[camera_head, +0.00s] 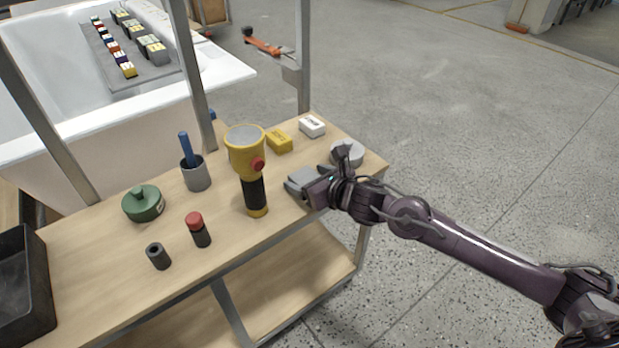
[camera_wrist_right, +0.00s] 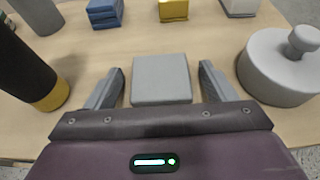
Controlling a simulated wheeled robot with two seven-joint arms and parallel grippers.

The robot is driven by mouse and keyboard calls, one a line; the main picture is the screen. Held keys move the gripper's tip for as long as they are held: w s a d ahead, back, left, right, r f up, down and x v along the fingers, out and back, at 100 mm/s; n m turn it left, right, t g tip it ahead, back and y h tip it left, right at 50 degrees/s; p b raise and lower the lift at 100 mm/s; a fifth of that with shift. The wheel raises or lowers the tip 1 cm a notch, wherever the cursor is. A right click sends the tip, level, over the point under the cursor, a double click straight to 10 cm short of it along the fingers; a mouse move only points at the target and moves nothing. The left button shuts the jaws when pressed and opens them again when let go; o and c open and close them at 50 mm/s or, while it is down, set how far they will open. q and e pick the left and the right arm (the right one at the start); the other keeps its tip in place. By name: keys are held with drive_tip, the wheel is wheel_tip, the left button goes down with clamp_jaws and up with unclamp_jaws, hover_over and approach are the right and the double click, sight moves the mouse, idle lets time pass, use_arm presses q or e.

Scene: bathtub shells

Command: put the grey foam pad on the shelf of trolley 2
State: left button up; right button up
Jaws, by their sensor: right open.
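The grey foam pad (camera_wrist_right: 161,80) lies flat on the wooden top of a metal-framed trolley (camera_head: 95,265). In the right wrist view it sits between the two spread fingers of my right gripper (camera_wrist_right: 161,72), with small gaps at both sides. In the head view my right gripper (camera_head: 305,183) is low over the right part of the top, and the pad is hard to tell from the fingers. A lower wooden shelf (camera_head: 290,285) shows under the top. No trolley number is readable. My left gripper is not in view.
A yellow-and-black torch (camera_head: 246,160) stands left of my right gripper. A grey lidded round pot (camera_wrist_right: 283,65) is close on its right. Yellow (camera_head: 279,141) and white (camera_head: 312,126) blocks lie behind. Metal posts rise from the trolley. The lower shelf looks clear where visible.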

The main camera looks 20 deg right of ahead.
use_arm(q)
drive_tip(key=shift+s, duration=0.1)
use_arm(e)
drive_tip(key=shift+r, duration=0.1)
drive_tip(key=shift+s+d+r, duration=0.1)
drive_tip(key=shift+s, duration=0.05)
drive_tip(key=p+v, duration=0.1)
drive_tip(key=v, duration=1)
drive_tip(key=s+a+f+m+g+h, duration=0.1)
drive_tip(key=s+f+m+g+h, duration=0.15)
drive_tip(key=f+m, duration=0.6)
drive_tip(key=s+f+m+g+h, duration=0.2)
drive_tip(key=s+f+m, duration=0.25)
drive_tip(key=m, duration=0.75)
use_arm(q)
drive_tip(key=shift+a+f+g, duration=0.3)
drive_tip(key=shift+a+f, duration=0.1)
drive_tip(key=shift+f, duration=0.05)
use_arm(e)
drive_tip(key=s+a+f+m+g, duration=0.2)
drive_tip(key=s+f+m+g, duration=0.1)
drive_tip(key=s+f+m, duration=0.2)
drive_tip(key=s+a+f+m+g, duration=0.2)
drive_tip(key=s+f+m+g, duration=0.2)
drive_tip(key=s+m, duration=0.6)
drive_tip(key=shift+s+f+m, duration=0.25)
drive_tip(key=shift+f+m, duration=0.4)
drive_tip(key=shift+f, duration=0.25)
